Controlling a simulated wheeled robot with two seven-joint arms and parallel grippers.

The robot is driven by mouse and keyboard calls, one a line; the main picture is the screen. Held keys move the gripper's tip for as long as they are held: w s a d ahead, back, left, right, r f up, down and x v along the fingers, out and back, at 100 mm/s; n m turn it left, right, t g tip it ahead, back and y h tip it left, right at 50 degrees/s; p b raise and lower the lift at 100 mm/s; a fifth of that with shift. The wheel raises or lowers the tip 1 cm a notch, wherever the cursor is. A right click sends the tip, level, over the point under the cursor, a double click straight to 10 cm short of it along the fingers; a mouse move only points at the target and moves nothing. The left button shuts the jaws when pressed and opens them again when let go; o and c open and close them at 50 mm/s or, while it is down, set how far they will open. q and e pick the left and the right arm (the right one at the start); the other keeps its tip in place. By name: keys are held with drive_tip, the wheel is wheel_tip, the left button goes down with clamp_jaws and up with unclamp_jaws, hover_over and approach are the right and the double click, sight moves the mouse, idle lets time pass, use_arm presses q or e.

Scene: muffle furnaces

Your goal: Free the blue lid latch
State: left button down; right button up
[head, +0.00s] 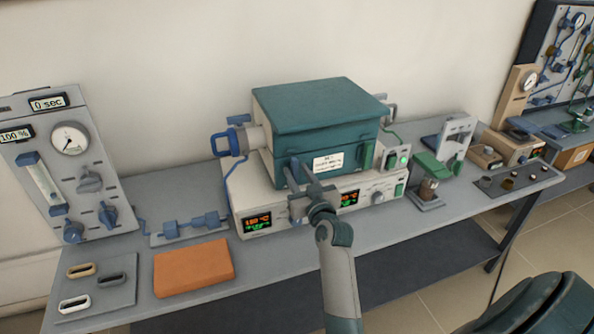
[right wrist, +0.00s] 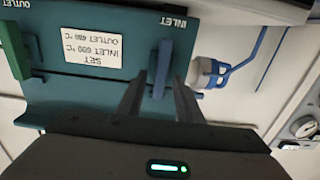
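The teal furnace (head: 315,110) stands on the bench with its lid down. The blue lid latch (right wrist: 161,68) is on its front, under the word INLET in the right wrist view. My right gripper (head: 302,174) is at the furnace front. In the right wrist view its two fingers (right wrist: 159,82) are open, one on each side of the blue latch, with a visible gap on the left; contact on the right is unclear. A green latch (head: 367,155) is on the other side of the white label (head: 328,161). My left gripper is not in view.
A control unit (head: 257,223) with lit displays is under the furnace. A blue-handled fitting (head: 231,142) juts from its left side. An orange block (head: 193,267) and a gauge panel (head: 60,165) are to the left. A green-topped device (head: 437,168) is to the right.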

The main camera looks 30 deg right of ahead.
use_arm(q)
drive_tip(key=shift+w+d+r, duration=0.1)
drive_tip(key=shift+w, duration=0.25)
use_arm(e)
drive_tip(key=shift+w+d, duration=0.1)
drive_tip(key=shift+w, duration=0.3)
clamp_jaws()
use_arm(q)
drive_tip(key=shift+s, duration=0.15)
